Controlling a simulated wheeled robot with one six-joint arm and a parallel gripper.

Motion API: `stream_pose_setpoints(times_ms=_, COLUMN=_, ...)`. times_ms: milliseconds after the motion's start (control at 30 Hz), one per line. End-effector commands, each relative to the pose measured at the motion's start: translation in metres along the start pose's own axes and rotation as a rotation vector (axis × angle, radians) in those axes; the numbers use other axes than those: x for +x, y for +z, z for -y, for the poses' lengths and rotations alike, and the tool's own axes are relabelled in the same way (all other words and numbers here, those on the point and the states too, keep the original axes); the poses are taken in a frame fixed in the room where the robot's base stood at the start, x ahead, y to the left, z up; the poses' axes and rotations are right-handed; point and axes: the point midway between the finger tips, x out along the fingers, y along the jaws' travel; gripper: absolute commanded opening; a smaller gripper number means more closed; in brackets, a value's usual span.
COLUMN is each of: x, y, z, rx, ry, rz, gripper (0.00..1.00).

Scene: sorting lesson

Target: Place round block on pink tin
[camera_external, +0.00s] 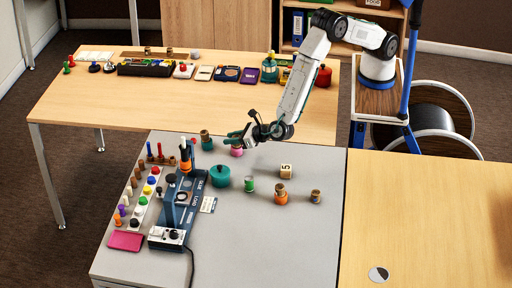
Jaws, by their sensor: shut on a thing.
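The pink tin (237,152) stands on the grey table, towards its back edge, partly covered by my gripper. My gripper (231,140) reaches in from the upper right and is just above the pink tin. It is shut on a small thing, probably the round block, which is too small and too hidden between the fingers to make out. I cannot tell whether that thing touches the tin.
A teal pot (220,176), a green tin (249,185), an orange tin (281,198), a small tin (316,196) and a numbered cube (286,171) stand nearby. A teal tin (206,143) is close left.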

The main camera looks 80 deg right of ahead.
Motion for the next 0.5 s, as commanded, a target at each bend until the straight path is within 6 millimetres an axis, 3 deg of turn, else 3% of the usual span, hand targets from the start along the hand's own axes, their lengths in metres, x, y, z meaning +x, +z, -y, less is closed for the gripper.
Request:
stream_pose_setpoints(times_ms=267, x=0.0008, y=-0.0024, z=-0.0001, rx=0.000, ry=0.000, rz=0.000, gripper=0.08)
stream_pose_setpoints(times_ms=300, x=0.0007, y=-0.0021, z=-0.0002, rx=0.000, ry=0.000, rz=0.001, gripper=0.38)
stream_pose_setpoints(times_ms=333, x=0.0007, y=-0.0020, z=-0.0002, rx=0.000, ry=0.000, rz=0.001, gripper=0.46)
stream_pose_setpoints(times_ms=367, x=0.0006, y=-0.0020, z=-0.0002, rx=0.000, ry=0.000, rz=0.001, gripper=0.51)
stream_pose_setpoints(times_ms=500, x=0.0006, y=-0.0018, z=-0.0002, rx=0.000, ry=0.000, rz=0.001, gripper=0.51)
